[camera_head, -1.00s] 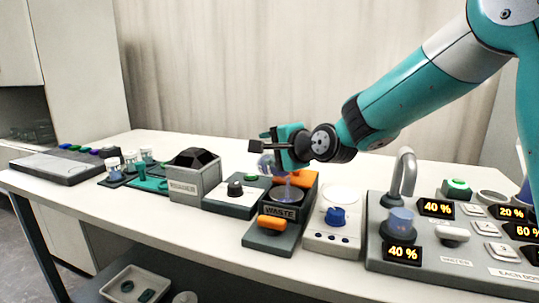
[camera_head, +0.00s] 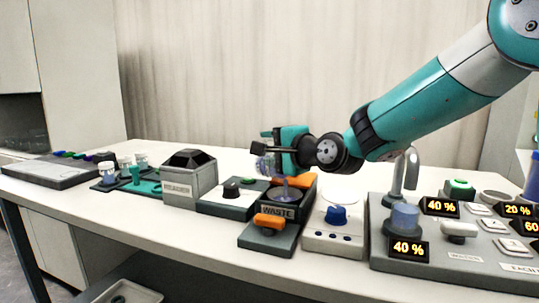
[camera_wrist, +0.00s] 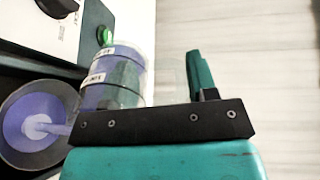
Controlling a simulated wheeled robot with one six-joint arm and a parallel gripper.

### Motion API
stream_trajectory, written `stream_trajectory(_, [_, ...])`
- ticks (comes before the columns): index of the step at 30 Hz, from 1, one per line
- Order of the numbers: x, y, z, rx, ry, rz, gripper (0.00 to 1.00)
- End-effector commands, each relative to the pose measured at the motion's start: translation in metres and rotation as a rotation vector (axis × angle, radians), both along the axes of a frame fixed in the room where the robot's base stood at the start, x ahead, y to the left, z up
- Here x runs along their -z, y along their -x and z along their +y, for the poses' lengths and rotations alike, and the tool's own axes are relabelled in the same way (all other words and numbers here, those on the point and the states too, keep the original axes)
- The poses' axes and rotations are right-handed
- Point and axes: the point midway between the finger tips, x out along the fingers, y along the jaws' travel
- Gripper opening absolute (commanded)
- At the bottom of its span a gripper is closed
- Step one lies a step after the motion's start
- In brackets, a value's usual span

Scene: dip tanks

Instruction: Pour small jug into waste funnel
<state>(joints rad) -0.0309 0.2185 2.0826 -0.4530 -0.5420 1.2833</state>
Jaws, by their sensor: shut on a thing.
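The small jug (camera_head: 262,166) is clear, with blue-purple liquid inside, and lies tilted in my gripper (camera_head: 272,147). In the wrist view the jug (camera_wrist: 120,72) shows a white label, and my gripper (camera_wrist: 185,95) is shut on it. The waste funnel (camera_head: 289,196) sits behind the "WASTE" plate, below and beside the jug. In the wrist view the funnel (camera_wrist: 30,145) holds purple liquid, and a purple stream runs from the jug's side into its middle. The far part of the grip is hidden in the head view.
An orange-handled block (camera_head: 270,223) is in front of the funnel. A blue-knobbed device (camera_head: 336,222) and a tap panel (camera_head: 465,235) stand right.

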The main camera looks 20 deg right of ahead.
Motion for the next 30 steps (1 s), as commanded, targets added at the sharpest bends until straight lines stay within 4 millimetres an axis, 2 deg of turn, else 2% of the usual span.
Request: stream_trajectory(30, [0.0003,0.0100,-0.0045,0.000,-0.069,-0.155,0.20])
